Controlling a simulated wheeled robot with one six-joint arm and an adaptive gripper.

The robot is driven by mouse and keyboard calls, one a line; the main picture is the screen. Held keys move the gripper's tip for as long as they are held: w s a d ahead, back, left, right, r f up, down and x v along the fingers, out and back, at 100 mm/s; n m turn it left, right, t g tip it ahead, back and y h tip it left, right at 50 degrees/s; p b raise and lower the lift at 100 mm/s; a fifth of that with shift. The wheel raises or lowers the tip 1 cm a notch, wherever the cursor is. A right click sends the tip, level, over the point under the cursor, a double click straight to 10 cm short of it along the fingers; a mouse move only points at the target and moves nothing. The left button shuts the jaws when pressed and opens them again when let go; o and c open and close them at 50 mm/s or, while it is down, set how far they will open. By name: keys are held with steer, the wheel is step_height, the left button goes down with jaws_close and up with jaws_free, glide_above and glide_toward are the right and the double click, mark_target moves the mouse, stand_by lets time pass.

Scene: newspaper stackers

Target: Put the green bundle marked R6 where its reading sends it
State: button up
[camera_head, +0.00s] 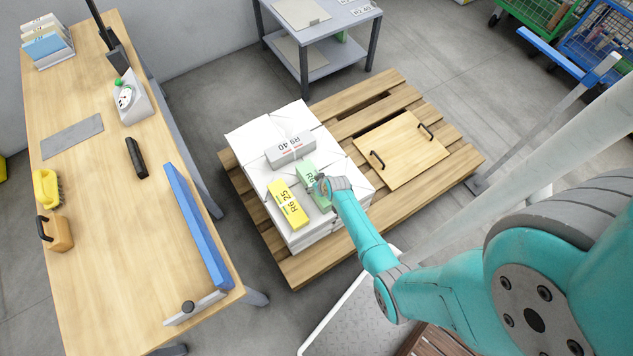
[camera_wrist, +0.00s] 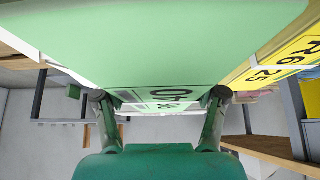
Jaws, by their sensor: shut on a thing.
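The yellow bundle (camera_wrist: 285,60) shows at the right. I cannot tell whether the green bundle is lifted.
The pallet (camera_head: 455,155) also carries a handled wooden board (camera_head: 402,150). A workbench (camera_head: 100,240) at left holds a dial scale (camera_head: 128,98). A grey shelf table (camera_head: 318,25) with label cards stands behind. Green (camera_head: 540,12) and blue (camera_head: 597,45) wire carts stand upper right.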

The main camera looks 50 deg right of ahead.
steer(key=shift+w+f, duration=0.1)
steer(key=shift+f, duration=0.05)
steer(key=o, duration=1.7)
steer(key=shift+o, duration=1)
steer(key=shift+f, duration=0.1)
steer(key=v, duration=1.2)
